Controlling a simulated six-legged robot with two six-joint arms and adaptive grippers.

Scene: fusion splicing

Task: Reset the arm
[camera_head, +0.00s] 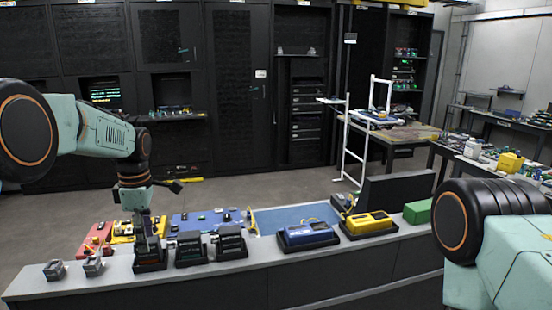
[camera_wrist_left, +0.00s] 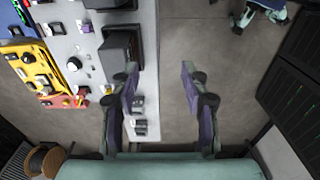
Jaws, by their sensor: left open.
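My left arm reaches in from the left in the head view, and its left gripper (camera_head: 148,238) points down over the bench, in front of or above the leftmost black device (camera_head: 150,262). In the left wrist view the left gripper (camera_wrist_left: 160,85) is open, with its two purple-padded fingers apart and only grey floor and the bench edge between and below them. My right arm shows at the lower right of the head view as a black joint and a pale green link. Its gripper is out of the picture.
The grey bench (camera_head: 330,278) holds black devices (camera_head: 229,243), a blue unit (camera_head: 308,236), a yellow unit (camera_head: 368,224), a green box (camera_head: 417,211) and small grey blocks (camera_head: 54,270). Coloured trays (camera_head: 205,221) lie behind. A white rack (camera_head: 345,140) and black cabinets stand beyond open floor.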

